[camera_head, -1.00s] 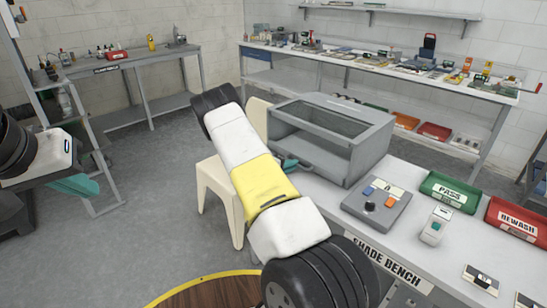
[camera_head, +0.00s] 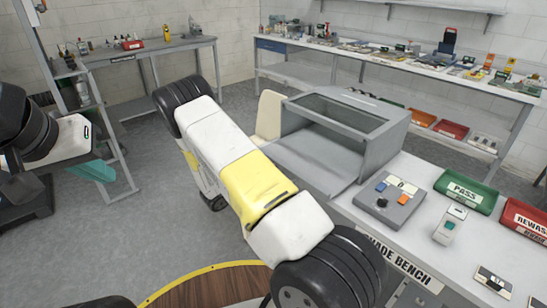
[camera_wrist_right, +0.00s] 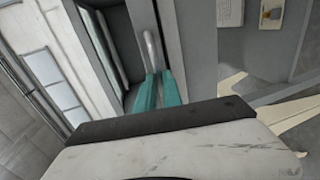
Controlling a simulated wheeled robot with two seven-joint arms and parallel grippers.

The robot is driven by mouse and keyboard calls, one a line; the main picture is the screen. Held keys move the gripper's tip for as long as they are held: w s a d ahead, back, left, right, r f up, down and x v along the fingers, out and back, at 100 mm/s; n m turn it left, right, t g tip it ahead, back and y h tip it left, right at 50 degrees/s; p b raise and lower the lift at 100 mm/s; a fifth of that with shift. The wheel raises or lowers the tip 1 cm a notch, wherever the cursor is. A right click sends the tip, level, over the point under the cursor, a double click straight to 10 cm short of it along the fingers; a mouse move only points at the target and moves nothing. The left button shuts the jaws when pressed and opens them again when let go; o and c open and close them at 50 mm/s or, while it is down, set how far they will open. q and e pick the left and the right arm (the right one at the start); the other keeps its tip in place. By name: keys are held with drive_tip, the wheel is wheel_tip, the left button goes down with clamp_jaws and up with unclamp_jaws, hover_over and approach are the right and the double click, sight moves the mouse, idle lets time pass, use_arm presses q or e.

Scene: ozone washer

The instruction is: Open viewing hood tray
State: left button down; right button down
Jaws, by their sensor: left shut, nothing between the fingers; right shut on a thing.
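The grey viewing hood (camera_head: 390,150) stands on the white bench, with a dark window in its sloping top. Its grey tray (camera_head: 312,160) extends out of the open front toward my right arm. In the right wrist view, my right gripper (camera_wrist_right: 158,78) has teal fingers shut on the pale bar handle (camera_wrist_right: 149,48) of the tray. My right arm hides this gripper and handle in the head view. My left gripper (camera_head: 104,172) is shut and empty at the far left, well away from the hood, above the floor.
A grey control box (camera_head: 389,199), a green PASS bin (camera_head: 465,191) and a red REWASH bin (camera_head: 528,222) stand on the bench right of the hood. A cream chair (camera_head: 269,117) is behind my right arm. Open floor lies to the left.

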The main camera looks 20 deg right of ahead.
drive_tip(key=f+v, duration=0.1)
drive_tip(key=v, duration=0.5)
drive_tip(key=shift+a+f, duration=0.15)
drive_tip(key=shift+a, duration=0.1)
drive_tip(key=c, duration=1.5)
unclamp_jaws()
drive_tip(key=v, duration=0.7)
drive_tip(key=shift+s+a, duration=0.2)
drive_tip(key=shift+a, duration=0.15)
